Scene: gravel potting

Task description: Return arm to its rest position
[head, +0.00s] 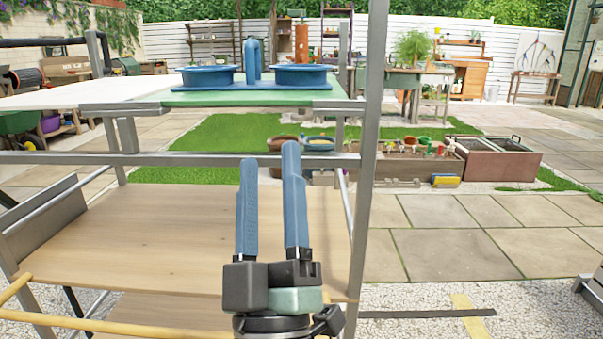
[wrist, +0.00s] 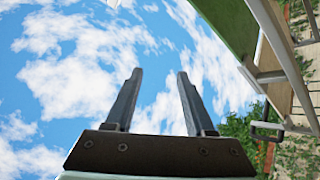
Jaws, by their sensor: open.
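My gripper (head: 269,165) stands upright in the lower middle of the head view, with its two blue fingers pointing up. The fingers are apart and nothing is between them. In the wrist view my gripper (wrist: 156,75) is also open and empty, against blue sky and clouds. In the head view it appears in front of a metal-framed shelf unit, overlapping the wooden lower shelf (head: 150,235) and the middle rail.
The frame's post (head: 369,150) rises just right of my gripper. A green top (head: 250,98) carries two blue round basins (head: 301,75). Its underside edge shows upper right in the wrist view. Paving (head: 450,255) lies open at right; a planter box (head: 405,165) stands beyond.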

